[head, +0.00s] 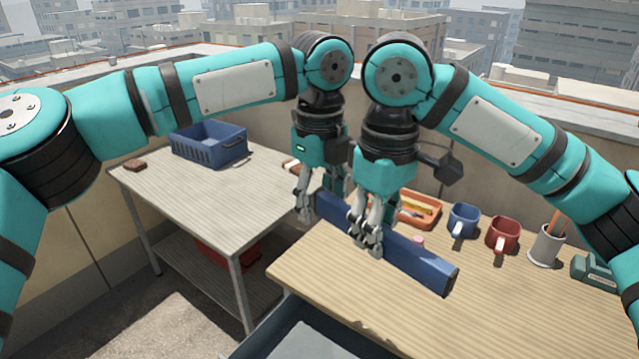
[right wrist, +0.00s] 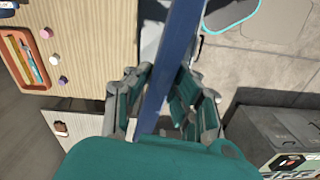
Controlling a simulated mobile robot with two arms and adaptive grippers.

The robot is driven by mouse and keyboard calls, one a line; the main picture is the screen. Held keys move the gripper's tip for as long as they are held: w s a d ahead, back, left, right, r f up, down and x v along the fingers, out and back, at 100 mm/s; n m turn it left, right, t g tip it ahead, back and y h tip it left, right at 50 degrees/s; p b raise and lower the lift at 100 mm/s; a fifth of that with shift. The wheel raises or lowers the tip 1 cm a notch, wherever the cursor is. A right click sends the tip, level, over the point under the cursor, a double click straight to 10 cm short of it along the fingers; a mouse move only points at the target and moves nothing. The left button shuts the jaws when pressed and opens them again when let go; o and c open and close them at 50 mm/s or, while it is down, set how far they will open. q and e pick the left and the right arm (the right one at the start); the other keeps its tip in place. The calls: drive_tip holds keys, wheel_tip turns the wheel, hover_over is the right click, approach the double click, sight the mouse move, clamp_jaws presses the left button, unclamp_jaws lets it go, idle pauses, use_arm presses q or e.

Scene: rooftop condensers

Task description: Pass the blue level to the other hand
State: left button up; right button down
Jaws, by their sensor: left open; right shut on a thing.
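The blue level (head: 415,262) is a long blue bar, held aslant above the right-hand wooden table. My right gripper (head: 368,245) is shut on it near its middle. In the right wrist view the level (right wrist: 172,75) runs between the two fingers of the right gripper (right wrist: 165,105). My left gripper (head: 322,205) is open at the level's far left end, pointing down. Whether its fingers touch or straddle that end cannot be told, as the right gripper and arm stand close by.
A blue crate (head: 208,150) stands on the left table (head: 190,192). A gap separates the tables.

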use_arm(q)
drive_tip(key=shift+f, duration=0.1)
clamp_jaws()
use_arm(e)
drive_tip(key=c, duration=1.1)
unclamp_jaws()
